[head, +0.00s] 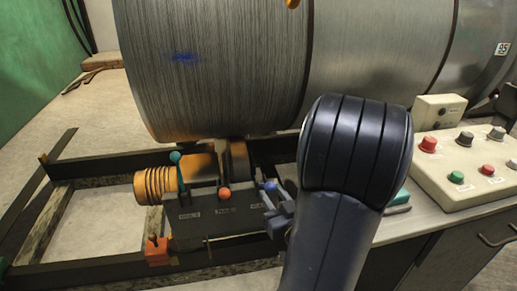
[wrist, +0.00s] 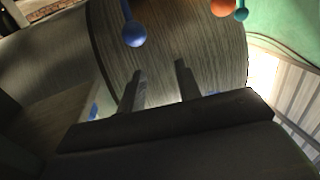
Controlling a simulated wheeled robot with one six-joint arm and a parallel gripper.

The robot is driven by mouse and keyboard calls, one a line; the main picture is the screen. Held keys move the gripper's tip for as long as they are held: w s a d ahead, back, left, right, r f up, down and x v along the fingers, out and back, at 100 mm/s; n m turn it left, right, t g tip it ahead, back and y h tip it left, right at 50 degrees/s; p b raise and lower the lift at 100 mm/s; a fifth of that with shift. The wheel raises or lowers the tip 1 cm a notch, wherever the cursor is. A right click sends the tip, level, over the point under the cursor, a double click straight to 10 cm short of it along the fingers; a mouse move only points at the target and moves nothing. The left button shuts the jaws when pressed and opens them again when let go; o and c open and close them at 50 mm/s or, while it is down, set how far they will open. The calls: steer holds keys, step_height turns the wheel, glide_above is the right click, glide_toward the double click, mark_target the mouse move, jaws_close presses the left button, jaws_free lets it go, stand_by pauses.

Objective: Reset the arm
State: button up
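My gripper (wrist: 159,68) shows in the wrist view with its two dark fingers apart and nothing between them. A blue-knobbed lever (wrist: 135,33) is in front of the fingers, above the left one, and apart from them in the picture. In the head view my dark arm covers the middle right. Part of my gripper (head: 278,215) shows at the arm's left, close to the blue knob (head: 270,186); its fingertips are hard to make out there. I cannot tell from the head view whether it touches the lever.
A lever box (head: 215,214) also carries a teal knob (head: 176,157) and an orange knob (head: 224,193). A large metal drum (head: 215,60) stands behind it. A button panel (head: 455,165) is on the bench at right. Bare floor (head: 100,215) shows inside the dark frame at left.

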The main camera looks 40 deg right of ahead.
stand_by(0.4)
steer(key=x, duration=1)
steer(key=shift+w+d, duration=0.2)
steer(key=shift+d, duration=0.1)
steer(key=shift+r, duration=0.1)
